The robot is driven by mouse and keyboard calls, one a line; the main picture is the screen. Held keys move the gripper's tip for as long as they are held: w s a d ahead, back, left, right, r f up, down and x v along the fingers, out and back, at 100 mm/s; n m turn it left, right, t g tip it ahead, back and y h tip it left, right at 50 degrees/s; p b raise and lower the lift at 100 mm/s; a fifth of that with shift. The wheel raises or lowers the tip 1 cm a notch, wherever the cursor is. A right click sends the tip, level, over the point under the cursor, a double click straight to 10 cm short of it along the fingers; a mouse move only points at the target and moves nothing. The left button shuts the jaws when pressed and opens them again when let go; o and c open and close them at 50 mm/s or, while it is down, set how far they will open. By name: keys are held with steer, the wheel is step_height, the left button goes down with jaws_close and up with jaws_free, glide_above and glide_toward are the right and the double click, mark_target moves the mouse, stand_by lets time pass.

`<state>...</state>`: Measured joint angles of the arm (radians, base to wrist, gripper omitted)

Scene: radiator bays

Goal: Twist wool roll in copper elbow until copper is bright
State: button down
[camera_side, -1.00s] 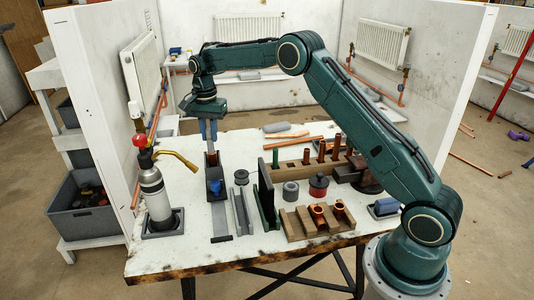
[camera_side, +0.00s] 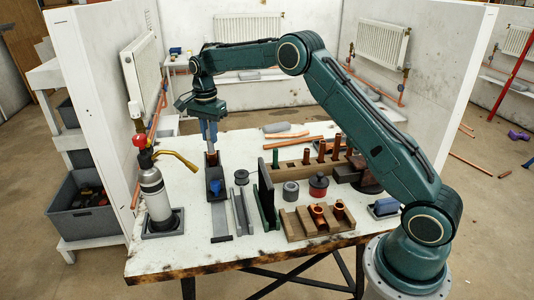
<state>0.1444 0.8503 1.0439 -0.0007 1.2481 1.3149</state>
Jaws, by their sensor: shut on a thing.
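My gripper (camera_side: 208,132) points down over the left part of the bench, its blue fingers shut on a thin grey piece, which I take to be the wool roll (camera_side: 211,147). The roll's lower end meets the top of a copper elbow (camera_side: 212,158); how far inside it sits is too small to tell. The elbow stands upright at the back end of a dark holder (camera_side: 214,175) with a blue knob on it. Whether the copper inside is bright is hidden.
A gas torch (camera_side: 153,185) with a yellow nozzle stands left of the holder. A dark upright plate (camera_side: 266,194), a wooden rack of copper pipes (camera_side: 290,172) and a notched block with copper fittings (camera_side: 298,224) stand to the right. The bench (camera_side: 190,235) is bare at front left.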

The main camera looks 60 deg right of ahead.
steer(key=shift+r, duration=3.55)
